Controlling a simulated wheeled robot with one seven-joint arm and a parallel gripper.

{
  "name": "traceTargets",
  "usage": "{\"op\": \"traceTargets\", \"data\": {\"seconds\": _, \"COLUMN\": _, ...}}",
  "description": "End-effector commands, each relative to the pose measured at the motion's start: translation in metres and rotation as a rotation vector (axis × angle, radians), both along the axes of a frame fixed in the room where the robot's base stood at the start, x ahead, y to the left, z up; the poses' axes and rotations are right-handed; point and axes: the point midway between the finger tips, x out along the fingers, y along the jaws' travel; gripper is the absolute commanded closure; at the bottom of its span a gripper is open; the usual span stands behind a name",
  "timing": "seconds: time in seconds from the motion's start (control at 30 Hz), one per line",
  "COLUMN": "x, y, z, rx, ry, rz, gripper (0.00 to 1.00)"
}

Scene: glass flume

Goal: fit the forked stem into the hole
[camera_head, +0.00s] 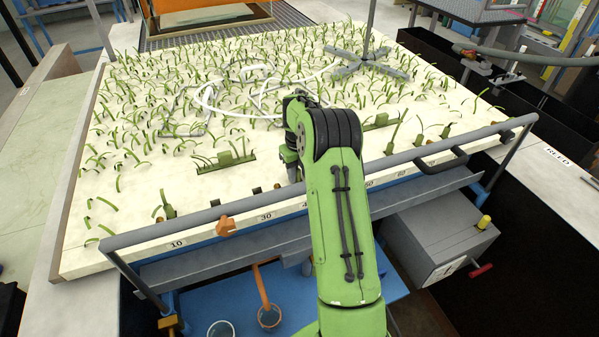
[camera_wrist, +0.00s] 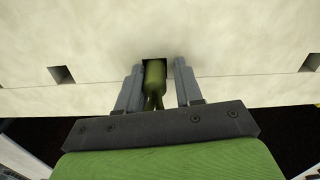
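In the wrist view the green forked stem (camera_wrist: 155,80) stands with its thick base at a dark square hole (camera_wrist: 153,60) in the pale board. Its forked end points back toward my palm. How deep the base sits cannot be told. My gripper (camera_wrist: 159,75) has one finger on each side of the stem. The left finger is close beside it, and a narrow gap shows between the stem and the right finger. In the head view my gripper (camera_head: 290,165) is low over the board's front strip, and my arm hides the stem and hole.
More empty square holes (camera_wrist: 62,75) lie left and right along the strip. The pale board (camera_head: 90,235) carries many green sprigs and white tubing. A grey rail (camera_head: 190,217) with an orange clamp (camera_head: 226,226) runs along its front. A blue shelf (camera_head: 215,300) lies below.

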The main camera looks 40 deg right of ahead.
Motion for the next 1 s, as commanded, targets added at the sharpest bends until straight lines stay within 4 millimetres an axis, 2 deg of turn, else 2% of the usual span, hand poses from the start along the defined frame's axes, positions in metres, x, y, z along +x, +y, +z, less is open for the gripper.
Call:
{"op": "traceTargets", "data": {"seconds": 0.03, "x": -0.004, "y": 0.009, "z": -0.013, "rx": 0.022, "ry": 0.028, "rz": 0.013, "gripper": 0.52}}
{"op": "traceTargets", "data": {"seconds": 0.1, "x": -0.004, "y": 0.009, "z": -0.013, "rx": 0.022, "ry": 0.028, "rz": 0.014, "gripper": 0.52}}
{"op": "traceTargets", "data": {"seconds": 0.17, "x": -0.004, "y": 0.009, "z": -0.009, "rx": 0.022, "ry": 0.029, "rz": 0.015, "gripper": 0.52}}
{"op": "traceTargets", "data": {"seconds": 0.27, "x": -0.004, "y": 0.010, "z": 0.006, "rx": 0.023, "ry": 0.029, "rz": 0.018, "gripper": 0.52}}
{"op": "traceTargets", "data": {"seconds": 0.6, "x": -0.003, "y": 0.006, "z": 0.098, "rx": 0.014, "ry": 0.016, "rz": 0.010, "gripper": 0.52}}
{"op": "traceTargets", "data": {"seconds": 0.7, "x": -0.003, "y": 0.006, "z": 0.115, "rx": 0.014, "ry": 0.019, "rz": 0.009, "gripper": 0.52}}
{"op": "traceTargets", "data": {"seconds": 0.83, "x": -0.004, "y": 0.008, "z": 0.127, "rx": 0.010, "ry": 0.016, "rz": 0.033, "gripper": 0.52}}
{"op": "traceTargets", "data": {"seconds": 0.93, "x": -0.011, "y": 0.026, "z": 0.153, "rx": -0.022, "ry": -0.004, "rz": 0.226, "gripper": 0.52}}
{"op": "traceTargets", "data": {"seconds": 1.0, "x": -0.025, "y": 0.050, "z": 0.181, "rx": -0.068, "ry": -0.024, "rz": 0.485, "gripper": 0.52}}
